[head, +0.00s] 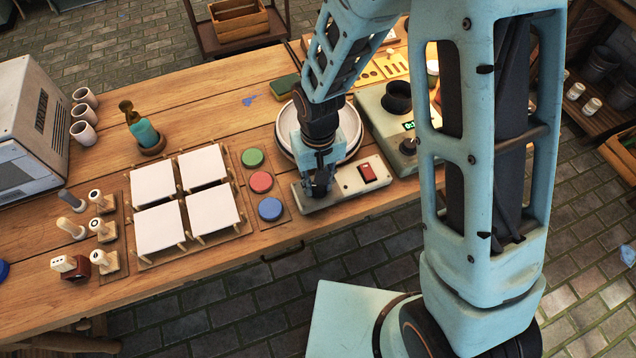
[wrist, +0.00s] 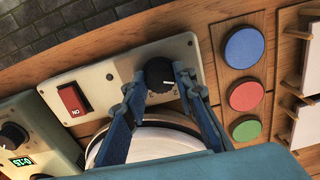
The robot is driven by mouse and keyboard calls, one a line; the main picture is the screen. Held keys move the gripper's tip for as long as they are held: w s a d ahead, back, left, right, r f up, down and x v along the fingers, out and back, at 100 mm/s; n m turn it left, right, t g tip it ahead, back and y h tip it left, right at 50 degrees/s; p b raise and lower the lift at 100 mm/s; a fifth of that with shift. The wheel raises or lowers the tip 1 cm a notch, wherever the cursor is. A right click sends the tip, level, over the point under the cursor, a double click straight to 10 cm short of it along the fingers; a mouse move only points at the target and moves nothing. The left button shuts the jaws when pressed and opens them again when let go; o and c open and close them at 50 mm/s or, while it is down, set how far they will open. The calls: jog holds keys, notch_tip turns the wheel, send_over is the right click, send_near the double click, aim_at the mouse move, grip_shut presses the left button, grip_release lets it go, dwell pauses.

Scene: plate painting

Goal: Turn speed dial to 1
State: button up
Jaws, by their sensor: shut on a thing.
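The speed dial (wrist: 160,75) is a black knob on the cream control panel of the wheel base (wrist: 107,82), and the wrist view shows a pale pointer line on it. My gripper (wrist: 154,88) has its two blue fingers at either side of the dial, shut on it. In the head view my gripper (head: 318,192) points down onto the left part of the panel (head: 349,178) and hides the dial. The round white wheel plate (head: 352,147) is behind the gripper, partly hidden by my arm.
A red rocker switch (head: 368,172) is on the same panel, right of the dial. Green, red and blue round lids (head: 261,182) lie close left. White square tiles (head: 203,168) stand on racks further left. A device with a green display (head: 396,125) stands at right.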

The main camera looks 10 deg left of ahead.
aim_at(318, 186)
jog(key=shift+n, duration=1.3)
jog(key=o, duration=1.2)
jog(key=shift+c, duration=0.2)
jog(key=shift+r, duration=0.1)
notch_tip(318, 186, up, 12)
jog(key=shift+d, duration=0.1)
